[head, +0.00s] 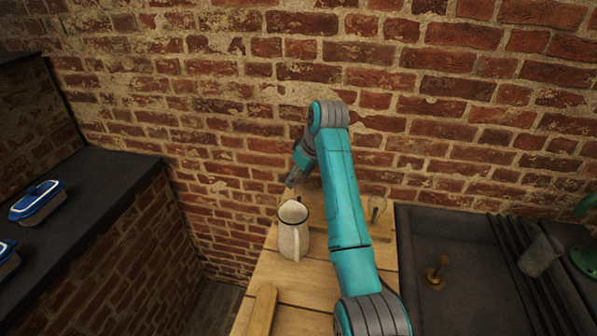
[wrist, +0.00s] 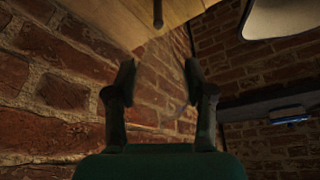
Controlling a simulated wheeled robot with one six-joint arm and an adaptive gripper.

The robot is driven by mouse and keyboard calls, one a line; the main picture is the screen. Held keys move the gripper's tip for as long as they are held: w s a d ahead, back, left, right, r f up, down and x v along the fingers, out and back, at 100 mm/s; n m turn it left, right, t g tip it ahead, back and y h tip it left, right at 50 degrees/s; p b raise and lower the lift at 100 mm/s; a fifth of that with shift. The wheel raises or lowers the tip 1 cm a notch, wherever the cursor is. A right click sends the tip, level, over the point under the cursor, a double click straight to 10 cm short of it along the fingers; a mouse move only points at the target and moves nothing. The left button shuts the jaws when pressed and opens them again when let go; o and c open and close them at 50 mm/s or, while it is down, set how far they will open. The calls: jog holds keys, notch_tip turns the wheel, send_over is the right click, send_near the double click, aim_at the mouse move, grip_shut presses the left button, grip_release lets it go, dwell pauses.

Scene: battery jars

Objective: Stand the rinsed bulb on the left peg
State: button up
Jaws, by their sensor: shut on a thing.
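My gripper (head: 291,182) is at the far end of the wooden counter, by the brick wall and just behind the white jug. In the wrist view my gripper (wrist: 160,80) is shut on a clear glass bulb (wrist: 182,107), of which only a faint outline shows between the fingers. A dark peg (wrist: 158,12) sticks out from the wooden top at the upper edge, apart from the fingers. I cannot tell for sure that it is the left peg. In the head view the left peg is not clear. Another clear glass bulb (head: 377,207) stands upright to the right, beyond my arm.
The white jug (head: 293,235) stands close in front of my gripper; it also shows in the wrist view (wrist: 285,18). A wooden piece (head: 263,310) lies nearer.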

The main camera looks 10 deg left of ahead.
aim_at(302, 191)
jog(key=shift+f, duration=3.4)
jog(key=o, duration=1)
jog(key=shift+c, duration=0.2)
